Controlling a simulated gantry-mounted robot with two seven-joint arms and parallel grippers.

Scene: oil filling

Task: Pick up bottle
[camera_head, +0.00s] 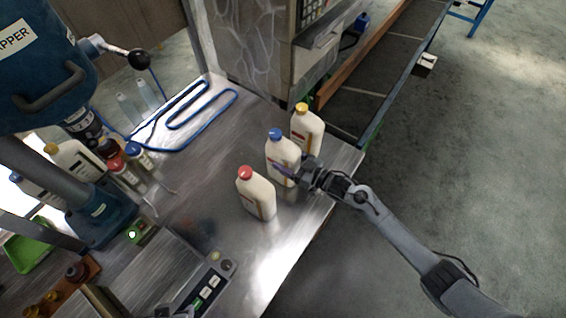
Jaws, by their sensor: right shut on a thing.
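Three white bottles stand upright in a row on the metal table (285,240). The blue-capped bottle (281,146) is in the middle, the red-capped bottle (257,197) is in front to its left, and the yellow-capped bottle (308,125) is behind to its right. My right gripper (296,172) comes in from the right and is shut on the blue-capped bottle at its lower right side. The fingers partly hide that bottle's lower part. I cannot tell whether its base touches the table. My left gripper is not in view.
A blue drill-press-like machine (95,215) stands at the left, with more bottles (75,160) behind it. A control box (205,290) is at the front. A conveyor (385,75) runs behind; the right floor is clear.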

